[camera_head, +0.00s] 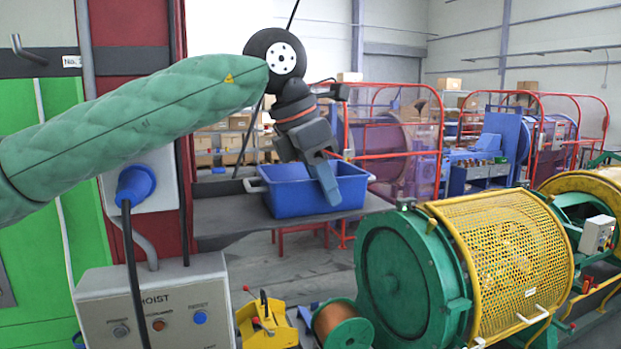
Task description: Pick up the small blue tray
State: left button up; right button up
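The small blue tray (285,197) is a deep blue bin with light handles at its ends. It stands upright on a dark grey table near the middle of the view. My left arm comes in from the left in a green padded sleeve. My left gripper (330,190) points down at the tray's right part and hides some of its front wall and rim. Its fingers overlap in this view, so I cannot tell whether they are open or touching the tray. My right gripper is not in view.
The dark grey table (222,218) has bare surface left of the tray. A hoist control box (155,308) stands in front at lower left. A green drum machine with a yellow mesh guard (510,250) stands close at right. Red railings (390,88) are behind.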

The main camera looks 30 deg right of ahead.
pick_arm(q)
jog(key=shift+d+f, duration=0.3)
jog(key=shift+f, duration=0.3)
grip_shut()
jog(key=shift+a, duration=0.1)
